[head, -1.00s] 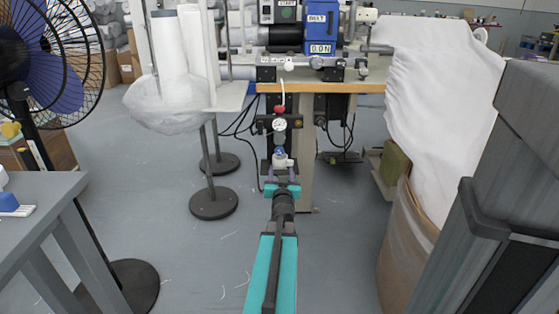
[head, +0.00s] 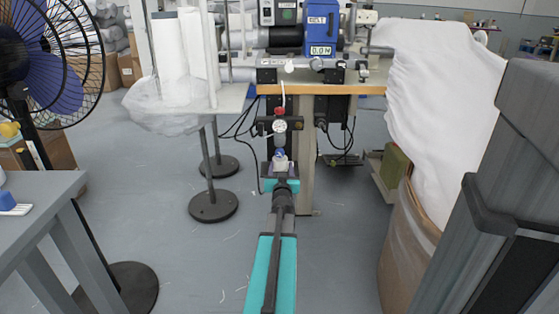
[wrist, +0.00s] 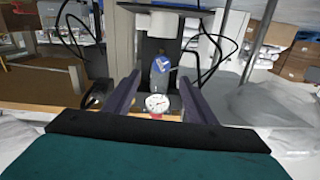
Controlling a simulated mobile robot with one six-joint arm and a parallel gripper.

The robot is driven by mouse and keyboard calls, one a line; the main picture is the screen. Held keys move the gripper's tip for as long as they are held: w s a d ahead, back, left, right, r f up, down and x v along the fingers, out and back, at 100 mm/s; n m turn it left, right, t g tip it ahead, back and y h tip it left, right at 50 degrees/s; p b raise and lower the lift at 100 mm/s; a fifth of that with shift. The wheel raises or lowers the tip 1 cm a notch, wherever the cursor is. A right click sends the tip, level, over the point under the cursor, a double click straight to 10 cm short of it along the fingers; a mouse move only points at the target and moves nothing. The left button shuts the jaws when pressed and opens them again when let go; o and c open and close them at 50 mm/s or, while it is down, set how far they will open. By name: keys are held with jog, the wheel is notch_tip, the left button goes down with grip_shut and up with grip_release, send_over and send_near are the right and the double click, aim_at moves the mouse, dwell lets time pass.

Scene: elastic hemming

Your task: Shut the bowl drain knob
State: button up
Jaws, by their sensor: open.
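A blue knob (wrist: 160,63) with a small white lever-like part shows in the wrist view, at the end of a clear bowl (wrist: 160,82) beyond the round pressure gauge (wrist: 157,103). In the head view the gauge (head: 279,126) sits above the bluish bowl area (head: 280,155), under the machine table. My gripper (wrist: 160,80) is open. Its two dark purple fingers stand left and right of the bowl and knob in the wrist view, with gaps on both sides. My gripper (head: 281,172) also shows in the head view, just below the bowl. Contact with the knob is not visible.
The machine table (head: 345,88) overhangs the gauge. Black cables (wrist: 215,45) hang beside the unit. A stand with white rolls (head: 185,60) is left, white fabric (head: 440,80) over a brown bin (head: 408,245) right. A fan (head: 60,70) and grey table (head: 45,190) are far left.

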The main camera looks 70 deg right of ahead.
aim_at(281, 154)
jog(key=shift+b+x, duration=1.3)
jog(key=shift+x, duration=3.35)
jog(key=shift+c, duration=0.2)
